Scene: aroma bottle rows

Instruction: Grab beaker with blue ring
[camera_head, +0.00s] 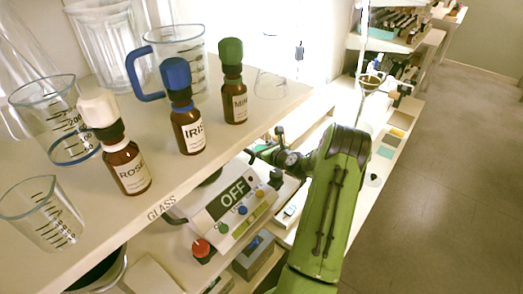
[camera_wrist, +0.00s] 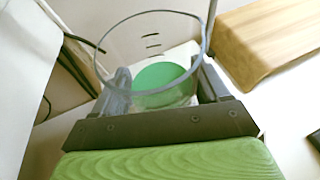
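The beaker with blue ring (camera_head: 60,115) is a clear marked glass with a blue band near its base, at the left of the upper shelf. My gripper (camera_head: 263,143) is right of that shelf, well away from it, and its fingers are apart. In the wrist view, a clear glass beaker (camera_wrist: 150,15) with a grey-blue rim and a round green patch low down shows between the two fingers of my gripper (camera_wrist: 165,90). I cannot tell whether the fingers touch it. No blue ring is clear on it there.
On the upper shelf (camera_head: 170,205) stand bottles ROSE (camera_head: 128,168), IRIS (camera_head: 188,130) and MINT (camera_head: 235,102), a blue-handled jug (camera_head: 190,45), and a small beaker (camera_head: 45,215). An OFF device (camera_head: 235,200) is below. A wooden block (camera_wrist: 265,40) is right in the wrist view. The floor at right is clear.

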